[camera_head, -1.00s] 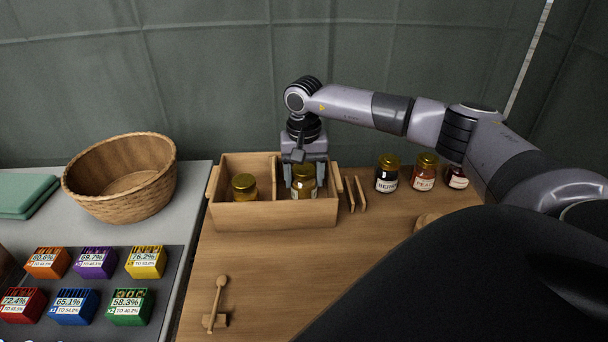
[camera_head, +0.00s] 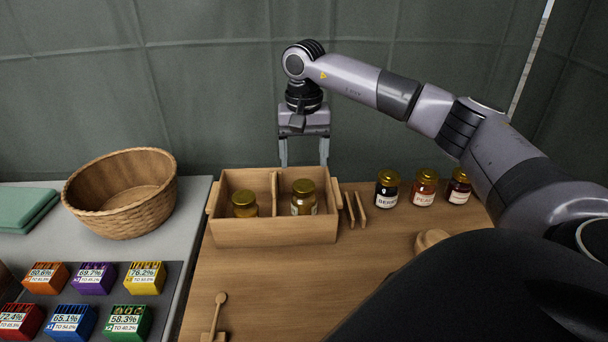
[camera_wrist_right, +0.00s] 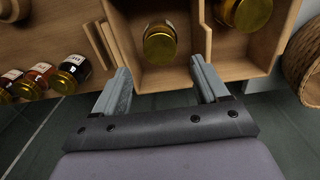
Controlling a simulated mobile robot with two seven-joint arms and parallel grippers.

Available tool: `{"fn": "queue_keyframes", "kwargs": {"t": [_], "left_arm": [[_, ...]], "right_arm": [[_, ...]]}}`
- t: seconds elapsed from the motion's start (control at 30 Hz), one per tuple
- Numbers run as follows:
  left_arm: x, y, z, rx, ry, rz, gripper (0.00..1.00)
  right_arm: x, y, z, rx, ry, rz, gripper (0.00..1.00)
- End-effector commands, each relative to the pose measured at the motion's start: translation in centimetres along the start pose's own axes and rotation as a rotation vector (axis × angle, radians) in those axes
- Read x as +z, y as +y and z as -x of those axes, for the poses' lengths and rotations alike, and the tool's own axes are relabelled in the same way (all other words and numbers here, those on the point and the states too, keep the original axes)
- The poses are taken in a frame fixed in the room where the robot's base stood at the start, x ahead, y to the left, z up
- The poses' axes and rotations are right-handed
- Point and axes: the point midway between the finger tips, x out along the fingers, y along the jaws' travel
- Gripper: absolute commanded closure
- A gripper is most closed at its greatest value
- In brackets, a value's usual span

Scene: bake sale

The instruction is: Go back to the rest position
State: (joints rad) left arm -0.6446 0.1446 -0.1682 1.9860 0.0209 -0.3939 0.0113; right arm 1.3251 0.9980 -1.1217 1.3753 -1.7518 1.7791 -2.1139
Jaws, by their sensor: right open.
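My right gripper (camera_head: 304,160) is open and empty above the back edge of the wooden crate (camera_head: 275,232). In the right wrist view its two fingers (camera_wrist_right: 160,80) are spread apart, with nothing between the tips. One gold-lidded jar (camera_head: 304,197) stands in the crate's right compartment, below the gripper and apart from it; it also shows in the wrist view (camera_wrist_right: 160,42). A second gold-lidded jar (camera_head: 244,204) stands in the left compartment. My left gripper is not in view.
Three labelled jars, dark (camera_head: 387,189), red (camera_head: 424,188) and dark red (camera_head: 459,187), stand right of the crate. Thin wooden slats (camera_head: 356,208) lean near it. A wicker basket (camera_head: 122,205) and several coloured boxes (camera_head: 145,278) are at left. A wooden dipper (camera_head: 219,315) lies in front.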

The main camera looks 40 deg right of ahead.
Motion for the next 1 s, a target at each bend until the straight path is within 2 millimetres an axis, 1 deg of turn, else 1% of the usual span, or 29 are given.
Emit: {"fn": "queue_keyframes", "kwargs": {"t": [0.03, 0.1, 0.23, 1.0], "left_arm": [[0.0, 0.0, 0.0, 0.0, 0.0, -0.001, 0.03], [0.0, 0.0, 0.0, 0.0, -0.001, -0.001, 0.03], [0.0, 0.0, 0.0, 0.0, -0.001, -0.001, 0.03], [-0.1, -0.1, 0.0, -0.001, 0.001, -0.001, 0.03]], "right_arm": [[0.0, -0.1, 0.8, -0.003, 0.001, 0.0, 0.27], [0.0, -0.1, 1.6, -0.002, 0.001, 0.0, 0.27], [0.0, -0.1, 2.2, -0.001, -0.001, 0.0, 0.27], [0.0, 0.0, 2.3, 0.0, -0.001, -0.001, 0.27]]}}
